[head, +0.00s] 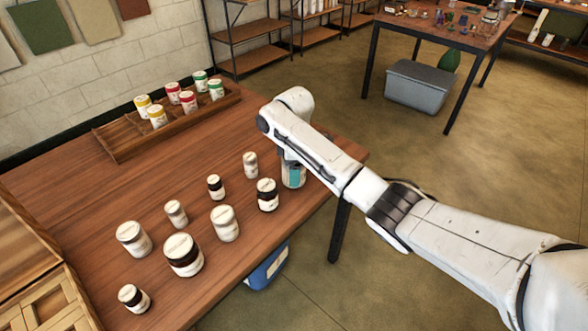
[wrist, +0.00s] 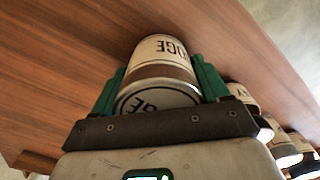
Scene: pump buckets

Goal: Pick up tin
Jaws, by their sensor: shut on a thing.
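A pale tin with a brown band and dark lettering (wrist: 160,50) fills the middle of the wrist view. My gripper (wrist: 159,72) has its green fingers closed on both sides of it. In the head view my gripper (head: 293,174) points down over the right edge area of the table, mostly behind my arm. The held tin is largely hidden there. I cannot tell whether its base touches the wood.
Several white and dark-banded tins and jars (head: 225,223) stand on the wooden table (head: 80,200) left of my gripper. A wooden rack (head: 120,139) at the back holds several coloured-lid jars. A blue bucket (head: 267,268) sits below the table's front edge.

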